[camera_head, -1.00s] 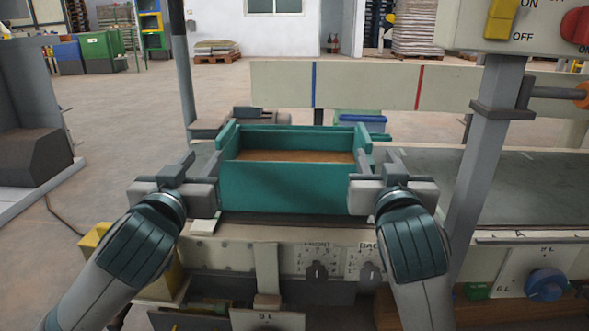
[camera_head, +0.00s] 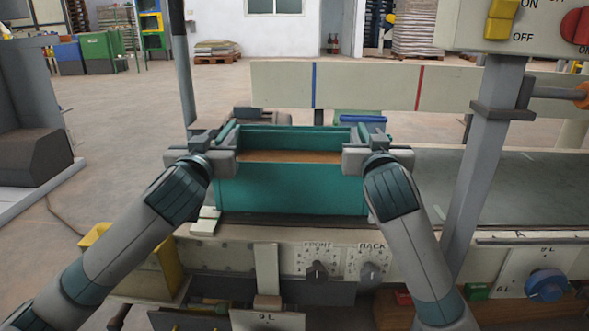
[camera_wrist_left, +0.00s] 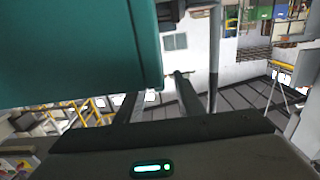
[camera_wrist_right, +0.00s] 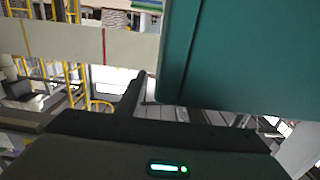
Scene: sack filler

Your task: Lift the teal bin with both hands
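The teal bin (camera_head: 290,190) stands upright on the machine's bench, with a brown surface inside it. It also fills the upper left of the left wrist view (camera_wrist_left: 70,50) and the upper right of the right wrist view (camera_wrist_right: 240,55). My left gripper (camera_head: 228,163) is at the bin's left end, near the rim; its fingers stand apart in the left wrist view, one partly behind the bin. My right gripper (camera_head: 352,160) is at the right end, near the rim; one finger shows clearly and the bin hides the other. Contact with the bin cannot be told.
A panel with dials (camera_head: 340,262) lies below the bin. A grey post (camera_head: 485,150) rises to the right, beside a dark bench surface (camera_head: 520,190). A pale rail (camera_head: 390,85) runs behind the bin, with a blue-topped box (camera_head: 362,118) near it.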

